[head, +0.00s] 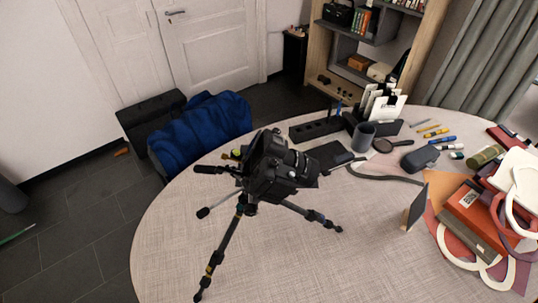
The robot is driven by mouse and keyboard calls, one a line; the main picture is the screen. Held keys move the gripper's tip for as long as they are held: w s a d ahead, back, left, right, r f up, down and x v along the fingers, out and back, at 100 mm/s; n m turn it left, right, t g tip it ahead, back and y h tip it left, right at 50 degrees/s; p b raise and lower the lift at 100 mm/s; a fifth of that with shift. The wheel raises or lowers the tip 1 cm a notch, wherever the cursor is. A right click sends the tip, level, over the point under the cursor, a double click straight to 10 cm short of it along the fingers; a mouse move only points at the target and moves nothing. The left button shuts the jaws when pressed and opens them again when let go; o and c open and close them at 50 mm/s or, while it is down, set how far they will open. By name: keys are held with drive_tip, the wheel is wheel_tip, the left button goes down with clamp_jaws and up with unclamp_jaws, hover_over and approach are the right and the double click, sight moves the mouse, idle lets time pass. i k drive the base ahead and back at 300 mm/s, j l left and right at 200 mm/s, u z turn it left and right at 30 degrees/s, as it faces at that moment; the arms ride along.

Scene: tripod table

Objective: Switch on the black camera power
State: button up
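The black camera (277,172) is mounted on a black tripod (228,238) that stands on the round table. Its lens (303,164) points to the right and slightly towards me. The tripod's handles (209,170) stick out to the left, and its legs are spread on the tabletop. The camera's power switch is too small to make out. My gripper does not show in the head view.
The pale round table (342,262) has free room at its front. A grey mug (363,136), a black organizer (316,129) and pens are at the back.

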sight(302, 177)
drive_tip(key=l+u, duration=0.3)
drive_tip(key=u, duration=0.2)
drive_tip(key=k+l+u, duration=0.1)
drive_tip(key=l+u, duration=0.2)
drive_tip(key=u, duration=0.15)
drive_tip(key=k+l+u, duration=0.1)
drive_tip(key=l, duration=0.3)
drive_tip(key=k+l, duration=0.2)
drive_tip(key=l, duration=0.2)
drive_tip(key=k+l+u, duration=0.15)
drive_tip(key=l, duration=0.25)
drive_tip(key=k+l, duration=0.2)
drive_tip(key=l, duration=0.2)
drive_tip(key=i+u, duration=0.05)
